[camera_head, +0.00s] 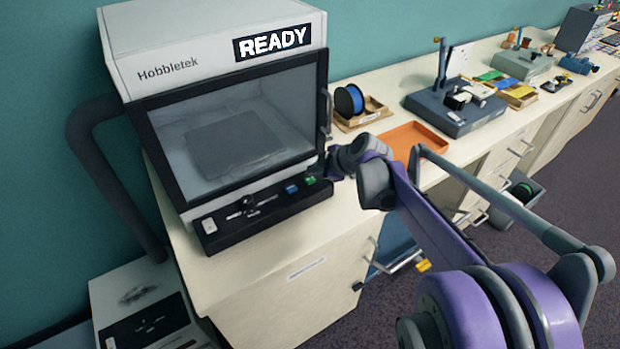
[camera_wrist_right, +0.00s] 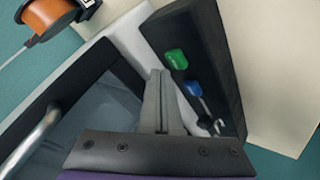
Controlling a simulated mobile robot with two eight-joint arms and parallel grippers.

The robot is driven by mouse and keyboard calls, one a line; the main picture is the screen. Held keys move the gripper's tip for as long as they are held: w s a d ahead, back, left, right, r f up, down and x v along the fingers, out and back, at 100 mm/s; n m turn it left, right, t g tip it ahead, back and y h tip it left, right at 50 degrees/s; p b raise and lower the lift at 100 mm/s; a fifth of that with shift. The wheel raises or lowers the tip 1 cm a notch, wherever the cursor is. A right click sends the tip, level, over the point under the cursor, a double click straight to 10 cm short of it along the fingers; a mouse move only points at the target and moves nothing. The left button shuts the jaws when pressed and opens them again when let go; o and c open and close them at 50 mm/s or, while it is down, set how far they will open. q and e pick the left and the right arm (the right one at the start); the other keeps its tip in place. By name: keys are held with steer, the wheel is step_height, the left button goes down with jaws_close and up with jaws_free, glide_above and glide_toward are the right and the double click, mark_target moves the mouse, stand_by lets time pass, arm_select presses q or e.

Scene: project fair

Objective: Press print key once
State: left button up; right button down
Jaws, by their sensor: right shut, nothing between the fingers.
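The Hobbletek printer (camera_head: 120,60) stands on the bench with a lit READY sign (camera_head: 272,42). Its dark control panel (camera_head: 235,232) runs along the lower front. A green key (camera_head: 310,180) and a blue key (camera_head: 292,189) sit at the panel's right end; no key label is readable. My right gripper (camera_head: 322,168) is at that end, near the green key. In the right wrist view its fingers (camera_wrist_right: 160,78) are shut and empty, beside the green key (camera_wrist_right: 175,58) and blue key (camera_wrist_right: 193,88). I cannot tell if they touch anything. My left gripper is out of view.
The printer's glass door (camera_head: 160,125) is closed, with a handle (camera_head: 326,110) just above my right gripper. An orange tray (camera_head: 412,138) and a blue spool (camera_head: 349,101) stand to the right. The bench top in front of the panel is clear.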

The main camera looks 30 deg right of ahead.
mark_target(314, 180)
steer(key=shift+f, duration=0.15)
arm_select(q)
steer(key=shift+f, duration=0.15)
arm_select(e)
steer(key=shift+f, duration=0.3)
arm_select(q)
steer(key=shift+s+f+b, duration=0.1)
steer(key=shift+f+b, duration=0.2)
steer(key=shift+b, duration=0.05)
arm_select(e)
steer(key=shift+f, duration=0.45)
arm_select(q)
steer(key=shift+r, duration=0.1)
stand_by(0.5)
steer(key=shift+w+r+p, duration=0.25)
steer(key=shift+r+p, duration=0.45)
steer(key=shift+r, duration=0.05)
arm_select(e)
steer(key=shift+r, duration=0.85)
steer(key=shift+r+p, duration=0.3)
steer(key=shift+r, duration=0.15)
steer(key=shift+w+r+p, duration=0.1)
steer(key=shift+r+p, duration=1.3)
steer(key=shift+r, duration=0.75)
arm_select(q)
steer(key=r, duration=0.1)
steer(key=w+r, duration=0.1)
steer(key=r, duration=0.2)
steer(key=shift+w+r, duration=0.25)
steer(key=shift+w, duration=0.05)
